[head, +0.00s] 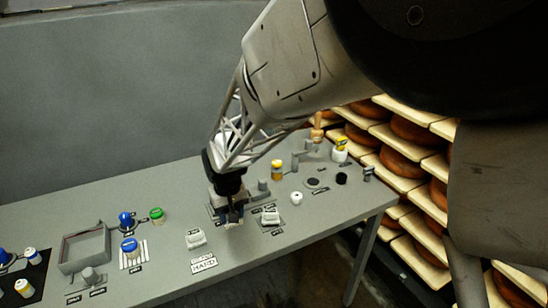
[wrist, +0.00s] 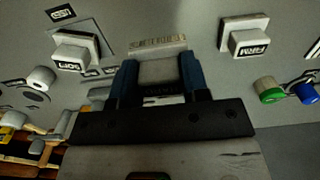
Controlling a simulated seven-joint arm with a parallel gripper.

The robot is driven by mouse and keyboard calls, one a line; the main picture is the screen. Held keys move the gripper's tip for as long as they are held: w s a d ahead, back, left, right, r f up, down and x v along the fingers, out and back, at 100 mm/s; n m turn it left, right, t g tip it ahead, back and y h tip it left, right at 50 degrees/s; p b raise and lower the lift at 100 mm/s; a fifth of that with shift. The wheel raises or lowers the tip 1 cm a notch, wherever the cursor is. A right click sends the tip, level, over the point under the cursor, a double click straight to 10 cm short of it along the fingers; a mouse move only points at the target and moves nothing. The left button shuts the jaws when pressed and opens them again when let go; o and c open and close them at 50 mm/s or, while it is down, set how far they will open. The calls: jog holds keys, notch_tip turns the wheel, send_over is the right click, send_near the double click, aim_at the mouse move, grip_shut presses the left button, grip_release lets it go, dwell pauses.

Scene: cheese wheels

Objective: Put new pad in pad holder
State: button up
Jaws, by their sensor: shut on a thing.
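My gripper (head: 234,219) is low over the middle of the grey table. In the wrist view its two blue fingers (wrist: 159,80) are shut on a pale grey block (wrist: 158,70), which looks like a pad. Whether it touches the table is not clear. A white block marked SOFT (wrist: 72,55) is on the left in the wrist view, and also shows right of my gripper in the head view (head: 270,216). A white block marked FIRM (wrist: 248,36) is on the right, and left of my gripper in the head view (head: 196,238). I cannot tell which fixture is the pad holder.
A pale lettered plate (head: 204,265) lies near the front edge. A white round piece (head: 296,198), a yellow jar (head: 277,169) and jars with green (head: 157,215) and blue (head: 130,245) lids stand around. A grey tray (head: 72,267) is at left; shelves of cheese wheels (head: 412,130) at right.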

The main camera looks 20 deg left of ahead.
jog(key=w+a, duration=0.5)
jog(key=w+a+f, duration=0.1)
jog(key=w+a, duration=0.2)
jog(key=shift+w+a+f, duration=0.1)
jog(key=shift+w+a, duration=0.15)
jog(key=shift+f, duration=1.7)
jog(key=shift+f, duration=0.2)
jog(key=o, duration=0.7)
jog(key=shift+c, duration=0.2)
notch_tip(320, 180, up, 12)
jog(key=shift+r, duration=0.15)
